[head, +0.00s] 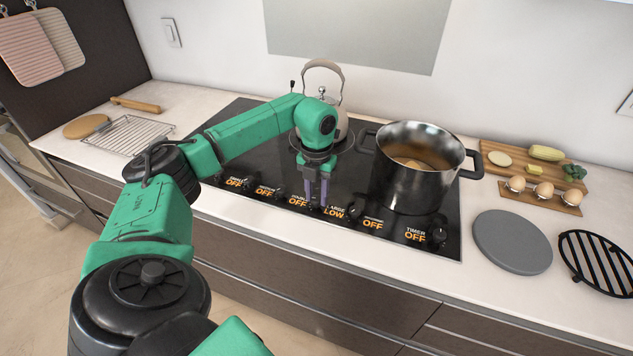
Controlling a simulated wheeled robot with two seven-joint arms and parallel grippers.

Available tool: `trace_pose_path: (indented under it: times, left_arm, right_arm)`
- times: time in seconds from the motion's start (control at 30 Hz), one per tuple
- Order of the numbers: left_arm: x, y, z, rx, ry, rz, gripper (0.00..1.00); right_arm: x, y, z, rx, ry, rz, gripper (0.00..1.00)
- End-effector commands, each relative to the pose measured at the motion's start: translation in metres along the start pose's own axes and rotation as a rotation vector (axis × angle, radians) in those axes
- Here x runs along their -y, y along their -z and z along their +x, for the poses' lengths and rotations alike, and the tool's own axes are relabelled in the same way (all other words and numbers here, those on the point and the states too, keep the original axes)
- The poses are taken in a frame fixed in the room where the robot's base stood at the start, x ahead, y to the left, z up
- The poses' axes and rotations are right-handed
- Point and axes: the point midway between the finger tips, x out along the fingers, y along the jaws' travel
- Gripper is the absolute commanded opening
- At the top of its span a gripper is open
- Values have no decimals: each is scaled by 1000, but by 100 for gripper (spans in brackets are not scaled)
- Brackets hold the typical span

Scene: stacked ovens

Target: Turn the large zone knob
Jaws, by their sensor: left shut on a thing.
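The cooktop's front edge has a row of dark knobs with orange labels. The large zone label (335,211) reads LOW; the other readable labels show OFF. My left gripper (316,203) points down at this row, just left of the large label. Its fingers are shut on a knob there, and they hide most of that knob. Another dark knob (355,205) stands just right of the large label, clear of my gripper. My right gripper is not in view.
A large steel pot (416,175) stands on the cooktop (245,125) close to my gripper's right. A kettle (340,122) stands behind my wrist. A wire rack (130,137) lies left; a grey disc (512,242) and a board with eggs (535,196) lie right.

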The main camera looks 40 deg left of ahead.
Motion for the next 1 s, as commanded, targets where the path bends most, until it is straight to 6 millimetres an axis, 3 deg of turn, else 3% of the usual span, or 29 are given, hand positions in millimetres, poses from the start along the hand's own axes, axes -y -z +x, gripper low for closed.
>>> trace_pose_path:
  times: [0.6, 1.0]
  left_arm:
    - [0, -3, -4, 12, 7, -574, 0]
    - [-1, -4, -5, 13, 8, -804, 0]
  right_arm:
    - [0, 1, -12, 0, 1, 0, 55]
    - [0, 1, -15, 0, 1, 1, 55]
